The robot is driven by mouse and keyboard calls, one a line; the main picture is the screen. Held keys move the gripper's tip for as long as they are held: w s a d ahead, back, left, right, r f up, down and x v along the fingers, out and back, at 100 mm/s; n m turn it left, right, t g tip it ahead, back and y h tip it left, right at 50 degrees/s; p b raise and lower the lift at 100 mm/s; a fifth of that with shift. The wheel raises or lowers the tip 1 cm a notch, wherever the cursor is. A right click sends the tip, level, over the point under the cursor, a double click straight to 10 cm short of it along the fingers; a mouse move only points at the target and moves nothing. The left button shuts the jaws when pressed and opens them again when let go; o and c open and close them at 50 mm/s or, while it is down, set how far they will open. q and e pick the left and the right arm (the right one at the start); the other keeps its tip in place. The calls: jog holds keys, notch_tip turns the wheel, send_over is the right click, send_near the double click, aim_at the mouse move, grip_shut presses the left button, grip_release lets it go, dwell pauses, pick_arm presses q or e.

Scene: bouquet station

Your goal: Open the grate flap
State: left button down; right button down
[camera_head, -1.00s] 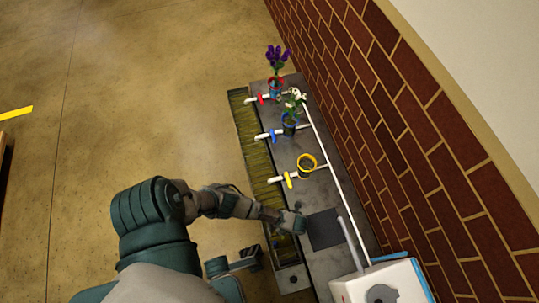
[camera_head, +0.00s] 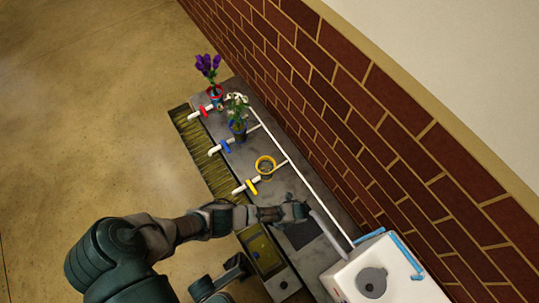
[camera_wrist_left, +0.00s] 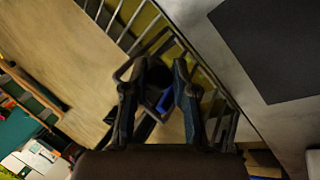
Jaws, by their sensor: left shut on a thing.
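My left gripper (camera_head: 295,212) reaches over the trough beside the dark square in the head view. It is shut on a dark bar of the grate flap (camera_wrist_left: 143,62); the left gripper also shows in the left wrist view (camera_wrist_left: 160,98), with a small blue patch between its fingers. The grate's bars (camera_wrist_left: 125,30) run diagonally past the fingers there. In the head view, the near trough section (camera_head: 262,252) shows a yellowish floor inside a dark frame. The flap's exact angle is hard to tell.
A white box (camera_head: 385,277) stands at the near end. A brick wall (camera_head: 400,120) borders the right.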

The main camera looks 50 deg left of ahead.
pick_arm(q)
jog(key=shift+w+d+f, duration=0.25)
jog(key=shift+d+f, duration=0.05)
jog(key=shift+d, duration=0.2)
jog(key=c, duration=0.9)
grip_release()
jog(key=shift+f, duration=0.1)
jog(key=shift+c, duration=0.2)
jog(key=shift+w, duration=0.1)
jog(key=shift+a, duration=0.1)
jog(key=v, duration=1.2)
